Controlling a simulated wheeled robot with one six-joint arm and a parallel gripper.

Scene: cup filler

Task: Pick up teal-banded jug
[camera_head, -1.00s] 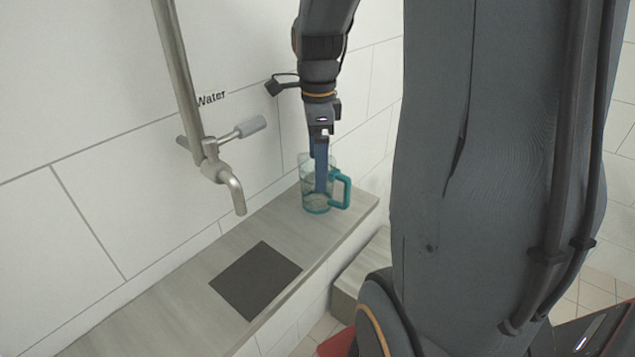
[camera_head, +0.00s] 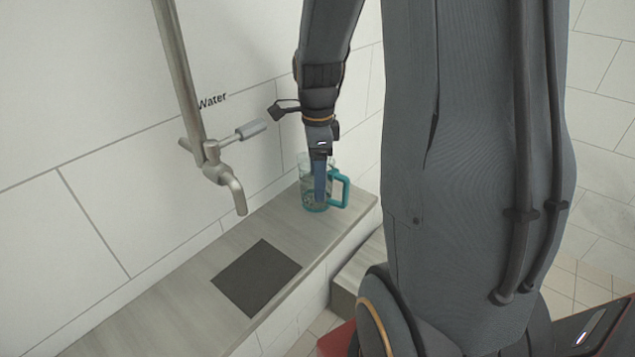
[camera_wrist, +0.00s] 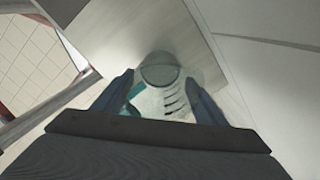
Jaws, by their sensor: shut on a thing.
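The teal-banded jug (camera_head: 306,197) is clear, with a teal handle (camera_head: 344,187) on its right side. It stands upright on the far end of the grey ledge. My gripper (camera_head: 319,192) points down at it, with its blue fingers against the jug's body. In the wrist view, my gripper (camera_wrist: 158,82) has one finger on each side of the jug (camera_wrist: 160,72), shut on it. The round base and dark marks on the wall show there. Part of the jug is hidden by the fingers.
A metal tap (camera_head: 228,181) with a grey lever juts from the wall beneath the "Water" label (camera_head: 212,101). A dark square pad (camera_head: 256,277) lies on the ledge (camera_head: 170,312) below it. The ledge between pad and jug is bare. A lower step (camera_head: 347,280) stands to the right.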

